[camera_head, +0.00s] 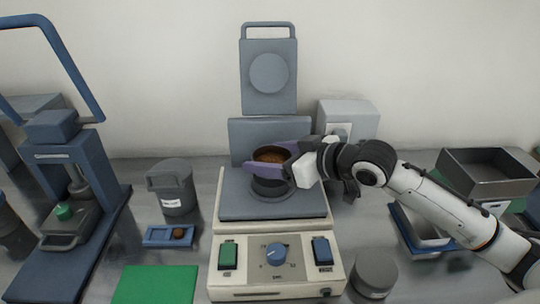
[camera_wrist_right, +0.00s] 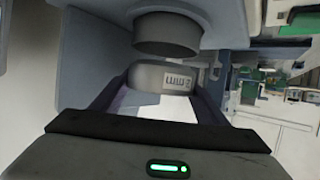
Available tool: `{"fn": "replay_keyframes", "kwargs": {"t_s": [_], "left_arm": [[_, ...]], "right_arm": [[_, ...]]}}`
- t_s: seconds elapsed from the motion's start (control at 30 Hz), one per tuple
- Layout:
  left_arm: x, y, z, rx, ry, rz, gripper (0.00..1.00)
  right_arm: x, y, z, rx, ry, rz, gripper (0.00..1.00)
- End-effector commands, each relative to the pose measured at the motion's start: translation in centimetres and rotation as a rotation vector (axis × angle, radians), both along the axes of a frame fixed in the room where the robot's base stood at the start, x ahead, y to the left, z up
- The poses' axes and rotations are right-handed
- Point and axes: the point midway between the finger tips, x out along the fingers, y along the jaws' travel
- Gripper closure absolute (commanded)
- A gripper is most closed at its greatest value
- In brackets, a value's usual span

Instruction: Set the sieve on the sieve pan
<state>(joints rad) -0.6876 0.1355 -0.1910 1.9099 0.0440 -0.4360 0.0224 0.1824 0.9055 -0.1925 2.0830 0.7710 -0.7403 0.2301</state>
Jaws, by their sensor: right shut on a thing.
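The sieve (camera_head: 270,155) is round with brown grains inside. My right gripper (camera_head: 273,158), reaching in from the right, is shut on it with one lavender finger on each side. In the right wrist view the grey sieve wall (camera_wrist_right: 146,78) carries a "2 mm" label, upside down. The dark round sieve pan (camera_head: 270,188) stands on the shaker plate. The sieve is held over the pan, and a small gap seems to show between them in the wrist view, where the pan also appears (camera_wrist_right: 165,38). The fingers partly hide both. My left gripper is not in view.
The shaker (camera_head: 240,285) has a control panel in front and an upright back plate (camera_head: 268,72). A grey canister (camera_head: 172,188) and a blue tray (camera_head: 158,236) are left, beside a press (camera_head: 65,150). A dark pot (camera_head: 374,274) and metal tray (camera_head: 485,178) are right.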

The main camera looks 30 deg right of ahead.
Motion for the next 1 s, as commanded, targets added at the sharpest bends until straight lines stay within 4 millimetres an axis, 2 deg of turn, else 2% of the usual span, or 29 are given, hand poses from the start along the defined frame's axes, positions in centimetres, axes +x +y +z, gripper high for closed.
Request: {"fn": "replay_keyframes", "kwargs": {"t_s": [1.0], "left_arm": [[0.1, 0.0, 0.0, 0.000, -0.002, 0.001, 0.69]], "right_arm": [[0.0, 0.0, -1.1, 0.000, -0.002, 0.000, 0.57]]}}
